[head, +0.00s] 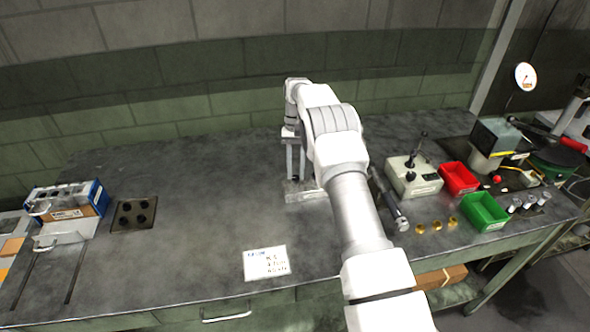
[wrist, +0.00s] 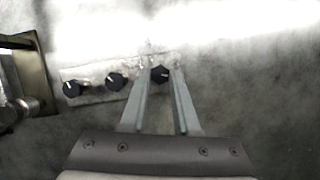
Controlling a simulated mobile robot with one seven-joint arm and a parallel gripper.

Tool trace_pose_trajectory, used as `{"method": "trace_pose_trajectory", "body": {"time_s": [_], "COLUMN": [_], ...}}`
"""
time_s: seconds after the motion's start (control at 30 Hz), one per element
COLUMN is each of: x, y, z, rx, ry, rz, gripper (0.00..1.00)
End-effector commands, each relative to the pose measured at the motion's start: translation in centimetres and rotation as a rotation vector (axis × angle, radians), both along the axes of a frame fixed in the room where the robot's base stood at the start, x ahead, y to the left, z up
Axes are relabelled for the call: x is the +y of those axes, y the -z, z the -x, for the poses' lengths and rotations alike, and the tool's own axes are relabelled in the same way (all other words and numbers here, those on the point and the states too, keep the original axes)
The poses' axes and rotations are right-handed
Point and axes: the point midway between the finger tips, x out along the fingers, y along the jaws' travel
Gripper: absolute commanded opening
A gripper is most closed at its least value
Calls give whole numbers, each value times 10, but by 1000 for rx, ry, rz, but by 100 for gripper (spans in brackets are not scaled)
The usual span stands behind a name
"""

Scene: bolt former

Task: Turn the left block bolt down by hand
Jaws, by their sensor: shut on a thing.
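A pale metal block (head: 308,196) lies on the bench below my gripper (head: 295,176). In the wrist view the block (wrist: 97,93) carries three dark bolt heads in a row, each with a light mark. My gripper (wrist: 160,80) points down at one end of the block, the left end in the head view. Its two fingers are shut on the end bolt (wrist: 160,74), which is the left block bolt in the head view. The middle bolt (wrist: 116,81) and the far bolt (wrist: 72,89) stand free.
A wrench-like tool (head: 391,203) lies right of the block, close to my arm. Further right are a grey box with a lever (head: 412,178), a red bin (head: 458,180) and a green bin (head: 484,212). A written card (head: 266,263) lies in front.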

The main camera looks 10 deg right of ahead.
Motion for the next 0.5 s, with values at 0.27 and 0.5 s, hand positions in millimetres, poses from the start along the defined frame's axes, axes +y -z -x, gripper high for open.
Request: {"method": "trace_pose_trajectory", "body": {"time_s": [0.27,0.5], "x": [-3,-5], "y": [-3,-3], "z": [0,2], "rx": [-6,-5], "ry": [264,492], "rz": [-1,-1], "gripper": [0,0]}}
